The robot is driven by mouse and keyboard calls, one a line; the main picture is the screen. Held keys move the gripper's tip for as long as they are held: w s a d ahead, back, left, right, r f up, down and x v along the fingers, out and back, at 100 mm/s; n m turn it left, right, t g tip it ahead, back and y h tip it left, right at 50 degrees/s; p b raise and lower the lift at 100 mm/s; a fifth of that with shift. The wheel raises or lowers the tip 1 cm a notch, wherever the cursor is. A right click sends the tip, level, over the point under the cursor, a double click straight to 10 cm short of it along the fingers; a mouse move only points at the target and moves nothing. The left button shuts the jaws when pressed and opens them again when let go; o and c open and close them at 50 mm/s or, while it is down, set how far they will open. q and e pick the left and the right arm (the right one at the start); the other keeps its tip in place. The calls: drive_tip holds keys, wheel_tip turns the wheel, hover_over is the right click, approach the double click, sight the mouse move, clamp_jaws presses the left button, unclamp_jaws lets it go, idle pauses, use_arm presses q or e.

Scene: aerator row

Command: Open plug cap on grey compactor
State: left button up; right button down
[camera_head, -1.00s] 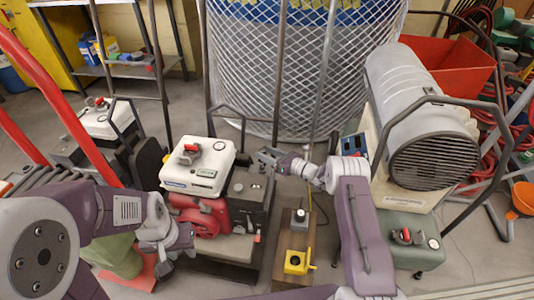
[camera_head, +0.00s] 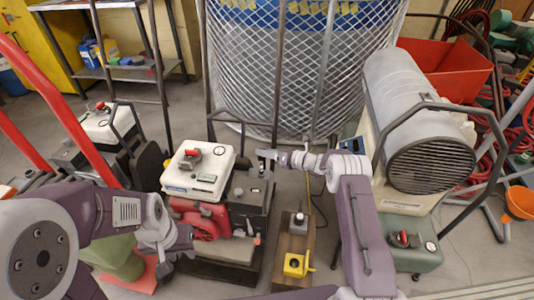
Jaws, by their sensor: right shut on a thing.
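A dark grey machine body (camera_head: 251,197) stands in the middle, joined to a red engine (camera_head: 205,222) under a white tank (camera_head: 198,172). I take this grey body to be the grey compactor. My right gripper (camera_head: 266,160) comes in from the right above its back right top. It is shut on a small dark part, apparently the plug cap (camera_head: 264,170), which the fingers mostly hide. I cannot tell whether the cap is lifted. My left gripper (camera_head: 163,262) hangs at the lower left, away from the grey body; its jaw opening is not clear.
A black handle frame rises behind the machine. A wooden block with a yellow part (camera_head: 297,264) and a grey knob stands right of it. A large grey cylinder heater (camera_head: 415,120) and a green-grey tank (camera_head: 410,258) stand right. A mesh drum (camera_head: 300,70) closes off the back.

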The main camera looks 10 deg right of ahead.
drive_tip(key=shift+s+a, duration=0.1)
drive_tip(key=shift+a, duration=0.1)
drive_tip(key=c, duration=0.7)
unclamp_jaws()
drive_tip(key=shift+o, duration=0.2)
drive_tip(key=p+v, duration=0.3)
drive_tip(key=v, duration=0.6)
